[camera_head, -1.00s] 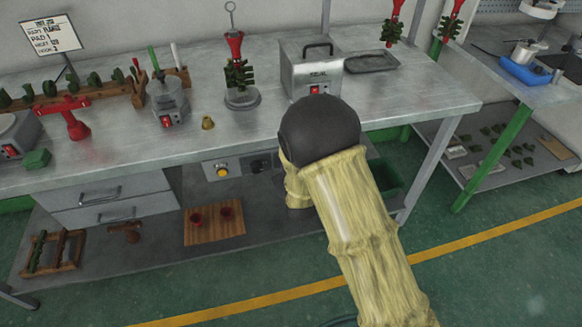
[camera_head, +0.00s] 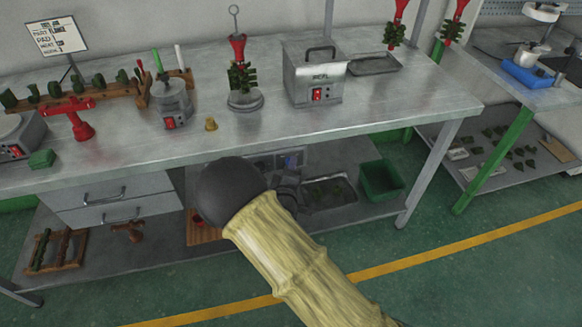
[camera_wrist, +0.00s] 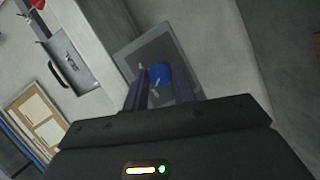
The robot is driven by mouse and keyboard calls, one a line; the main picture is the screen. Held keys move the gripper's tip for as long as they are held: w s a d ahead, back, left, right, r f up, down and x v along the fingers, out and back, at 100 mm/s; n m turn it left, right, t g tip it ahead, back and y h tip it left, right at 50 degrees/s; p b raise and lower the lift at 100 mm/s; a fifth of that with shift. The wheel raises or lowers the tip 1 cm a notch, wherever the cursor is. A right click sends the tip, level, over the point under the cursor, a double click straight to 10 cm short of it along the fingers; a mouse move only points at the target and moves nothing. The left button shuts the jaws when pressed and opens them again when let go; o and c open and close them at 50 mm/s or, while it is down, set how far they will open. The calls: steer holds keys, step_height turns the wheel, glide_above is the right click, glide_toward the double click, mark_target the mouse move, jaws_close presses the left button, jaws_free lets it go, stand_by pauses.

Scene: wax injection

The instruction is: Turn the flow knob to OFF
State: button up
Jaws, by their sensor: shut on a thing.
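The flow knob is the round blue knob (camera_wrist: 161,74) in the wrist view, on a grey square plate (camera_wrist: 150,50). My gripper (camera_wrist: 160,84) is at the knob, with one dark finger on each side, shut on it. Small pale marks show beside the knob and near its lower edge, but I cannot read any label or tell its setting. In the head view, a blue patch on a grey panel (camera_head: 263,162) shows under the bench top. My arm covers part of this panel and hides most of my gripper there.
The metal bench (camera_head: 330,130) holds a box with a red switch (camera_head: 316,72) and several tools. Below, a drawer unit (camera_head: 112,197) stands left of the panel and a green bin (camera_head: 381,180) right. A shelf lies beneath.

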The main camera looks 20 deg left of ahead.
steer(key=shift+a+f+n, duration=0.1)
steer(key=shift+n, duration=0.4)
steer(key=shift+t, duration=0.3)
steer(key=o, duration=1)
steer(key=s+d+r, duration=0.2)
steer(key=s+d, duration=0.1)
steer(key=s, duration=1.4)
steer(key=shift+p, duration=0.3)
